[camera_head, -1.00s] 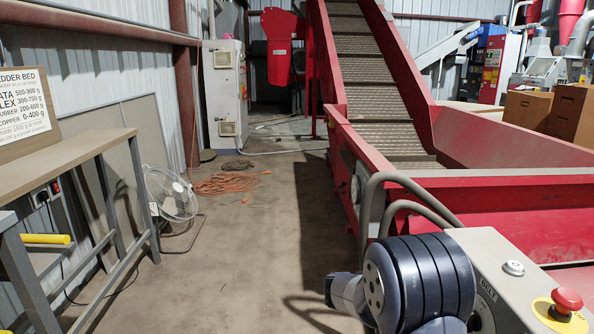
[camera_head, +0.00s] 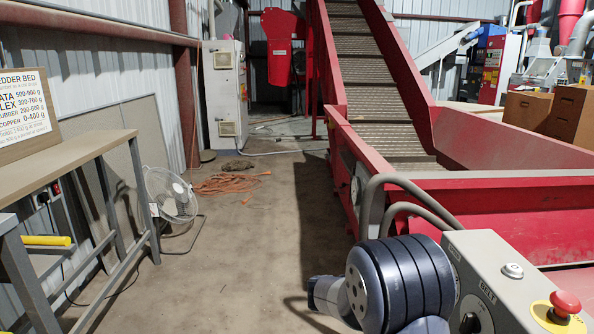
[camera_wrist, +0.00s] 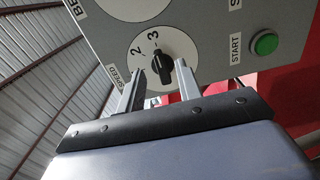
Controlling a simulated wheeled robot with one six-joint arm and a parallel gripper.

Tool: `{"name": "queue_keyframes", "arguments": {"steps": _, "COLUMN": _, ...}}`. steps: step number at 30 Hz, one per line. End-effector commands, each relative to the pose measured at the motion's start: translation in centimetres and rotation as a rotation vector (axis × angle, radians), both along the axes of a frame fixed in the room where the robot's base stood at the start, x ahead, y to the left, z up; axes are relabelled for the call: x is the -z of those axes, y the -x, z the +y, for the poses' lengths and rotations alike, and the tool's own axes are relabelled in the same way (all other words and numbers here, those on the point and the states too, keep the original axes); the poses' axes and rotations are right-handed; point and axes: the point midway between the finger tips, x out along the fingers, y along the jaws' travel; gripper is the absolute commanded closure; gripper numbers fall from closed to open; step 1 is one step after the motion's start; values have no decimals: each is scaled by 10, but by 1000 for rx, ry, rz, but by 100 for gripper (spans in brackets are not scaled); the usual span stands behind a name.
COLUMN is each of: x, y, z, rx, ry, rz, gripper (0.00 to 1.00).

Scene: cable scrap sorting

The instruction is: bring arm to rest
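My gripper (camera_wrist: 161,72) shows in the wrist view with its two fingers apart and nothing held between them. A black speed knob (camera_wrist: 164,72) on a white dial (camera_wrist: 178,48) appears between the fingertips. Whether the fingers touch it or stand short of it, I cannot tell. The knob's upper end points near the "3". In the head view my arm's dark ribbed joint is at the bottom, beside the grey control box (camera_head: 512,272), and hides my fingers.
A green START button (camera_wrist: 265,43) is right of the dial. A red emergency stop (camera_head: 565,303) sits on the box. The red conveyor (camera_head: 350,150) fills the right.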

Motion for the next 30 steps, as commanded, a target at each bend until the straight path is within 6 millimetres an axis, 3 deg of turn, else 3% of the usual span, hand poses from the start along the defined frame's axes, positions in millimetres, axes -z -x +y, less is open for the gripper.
{"name": "queue_keyframes", "arguments": {"steps": 5, "x": 2, "y": 0, "z": -38, "rx": 4, "ry": 0, "rz": -2, "gripper": 66}}
{"name": "queue_keyframes", "arguments": {"steps": 7, "x": -6, "y": -1, "z": -37, "rx": -1, "ry": 3, "rz": 45, "gripper": 66}}
{"name": "queue_keyframes", "arguments": {"steps": 30, "x": -12, "y": -4, "z": -36, "rx": -1, "ry": 19, "rz": 580, "gripper": 66}}
